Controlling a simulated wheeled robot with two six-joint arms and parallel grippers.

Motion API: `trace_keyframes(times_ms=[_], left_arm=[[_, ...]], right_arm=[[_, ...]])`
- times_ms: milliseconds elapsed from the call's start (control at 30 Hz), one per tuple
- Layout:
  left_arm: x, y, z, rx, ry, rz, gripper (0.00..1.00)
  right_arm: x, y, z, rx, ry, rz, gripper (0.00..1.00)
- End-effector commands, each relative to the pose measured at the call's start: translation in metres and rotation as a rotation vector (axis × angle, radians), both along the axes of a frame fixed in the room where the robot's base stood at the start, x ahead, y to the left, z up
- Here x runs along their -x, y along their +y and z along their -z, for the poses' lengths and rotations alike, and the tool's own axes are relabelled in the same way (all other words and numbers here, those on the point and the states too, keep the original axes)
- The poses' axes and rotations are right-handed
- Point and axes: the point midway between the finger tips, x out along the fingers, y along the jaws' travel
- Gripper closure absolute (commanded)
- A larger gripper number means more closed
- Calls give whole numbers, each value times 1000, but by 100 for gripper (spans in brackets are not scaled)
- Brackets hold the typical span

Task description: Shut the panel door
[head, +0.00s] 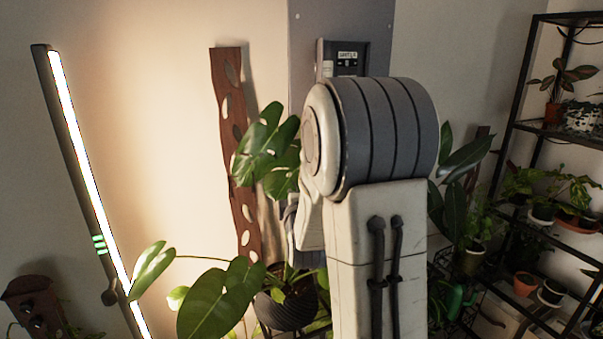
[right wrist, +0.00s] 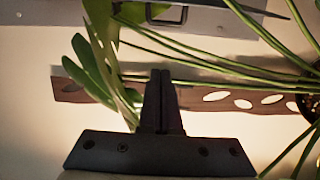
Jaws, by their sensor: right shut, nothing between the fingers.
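The panel (head: 346,57) is a dark box with a small label on a grey backboard (head: 302,45), at the top middle of the head view. A narrow pale part stands at its left edge; I cannot tell whether this is the door. My own arm hides the panel's lower part. In the right wrist view my right gripper (right wrist: 160,75) is shut and empty, its fingers together among green stems. The grey backboard (right wrist: 215,20) lies along the top there, with a dark square frame (right wrist: 167,15) on it, apart from the fingertips. My left gripper is not in view.
A potted monstera (head: 270,140) stands left of my arm, with leaves close to it. A wooden plank with holes (head: 226,110) is behind it. A lit tube lamp (head: 82,170) leans at the left. A black plant shelf (head: 510,130) fills the right.

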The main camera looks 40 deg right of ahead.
Motion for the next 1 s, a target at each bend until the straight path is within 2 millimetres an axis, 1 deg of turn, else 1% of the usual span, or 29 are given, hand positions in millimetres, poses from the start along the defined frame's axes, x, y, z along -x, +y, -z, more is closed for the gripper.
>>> trace_keyframes(times_ms=[167, 400, 467, 500, 567, 700, 833, 1000], left_arm=[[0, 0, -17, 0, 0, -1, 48], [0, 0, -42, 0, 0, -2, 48], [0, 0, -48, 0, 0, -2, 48], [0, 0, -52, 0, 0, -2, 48], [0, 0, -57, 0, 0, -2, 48], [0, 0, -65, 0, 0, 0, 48], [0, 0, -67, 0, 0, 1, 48], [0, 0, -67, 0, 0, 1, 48]], right_arm=[[-26, -14, -4, -2, 1, -1, 100], [-71, -38, -5, -4, 2, -1, 100], [-82, -44, -5, -3, 2, -2, 100], [-80, -49, -5, -4, 3, 1, 100], [-70, -56, -4, -4, 3, 3, 100], [-58, -65, -2, -4, 3, 0, 100], [-53, -70, -1, -5, 1, -2, 100], [-52, -70, 0, -4, 0, -3, 100]])
